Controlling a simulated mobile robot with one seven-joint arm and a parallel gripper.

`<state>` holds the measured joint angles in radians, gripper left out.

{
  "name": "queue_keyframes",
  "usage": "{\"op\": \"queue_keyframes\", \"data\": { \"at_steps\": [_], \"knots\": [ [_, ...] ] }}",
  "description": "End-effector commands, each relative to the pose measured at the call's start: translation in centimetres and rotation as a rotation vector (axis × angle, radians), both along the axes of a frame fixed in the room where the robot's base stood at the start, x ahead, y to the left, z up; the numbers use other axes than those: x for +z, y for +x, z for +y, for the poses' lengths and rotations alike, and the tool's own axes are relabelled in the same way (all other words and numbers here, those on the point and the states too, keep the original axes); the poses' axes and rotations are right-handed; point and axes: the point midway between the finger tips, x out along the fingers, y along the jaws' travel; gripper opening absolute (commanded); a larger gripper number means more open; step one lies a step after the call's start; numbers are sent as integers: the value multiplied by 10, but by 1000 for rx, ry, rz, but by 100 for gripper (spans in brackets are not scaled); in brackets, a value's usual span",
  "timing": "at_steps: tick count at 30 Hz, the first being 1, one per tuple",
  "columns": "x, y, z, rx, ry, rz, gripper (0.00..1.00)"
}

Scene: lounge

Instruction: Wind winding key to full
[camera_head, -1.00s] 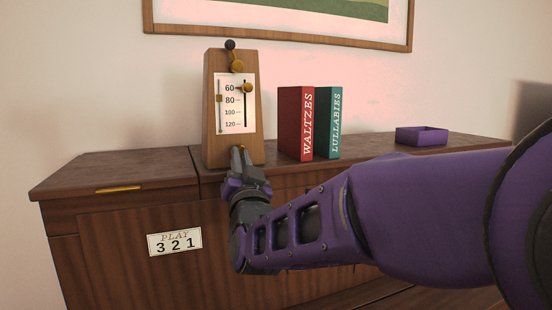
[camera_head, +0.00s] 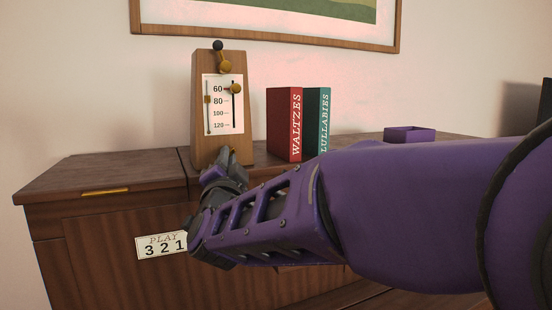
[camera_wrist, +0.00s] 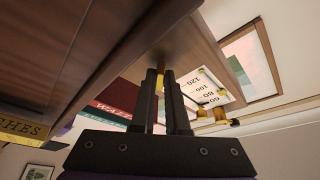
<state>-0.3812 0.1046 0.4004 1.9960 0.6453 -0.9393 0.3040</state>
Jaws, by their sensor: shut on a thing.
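The wooden metronome (camera_head: 200,120) stands upright on the cabinet, with a white scale plate marked 60 to 120. It also shows tilted in the wrist view (camera_wrist: 192,50). My gripper (camera_head: 226,160) is at the foot of the metronome's front. In the wrist view, my gripper's dark fingers (camera_wrist: 160,76) are closed on the brass winding key (camera_wrist: 160,60) low on the metronome. Most of the key is hidden between the fingers. A brass slider (camera_head: 235,89) sits near the 60 mark, and a brass weight (camera_head: 225,67) and black knob (camera_head: 218,46) are at the top.
A red WALTZES book (camera_head: 285,125) and a teal LULLABIES book (camera_head: 318,120) stand right of the metronome. A purple tray (camera_head: 410,134) lies farther right on the cabinet top (camera_head: 100,174). A PLAY 3 2 1 card (camera_head: 160,245) is on the cabinet front. My arm covers the lower right.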

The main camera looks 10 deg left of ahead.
Motion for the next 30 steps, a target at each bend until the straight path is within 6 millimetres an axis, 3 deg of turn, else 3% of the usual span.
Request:
{"op": "queue_keyframes", "data": {
  "at_steps": [9,10,15,30],
  "knots": [
    [3,0,0,-1,2,-4,0],
    [3,0,0,-1,2,-4,16],
    [2,0,0,-1,1,-3,42],
    [-1,3,-1,-2,0,-1,42]
  ]
}}
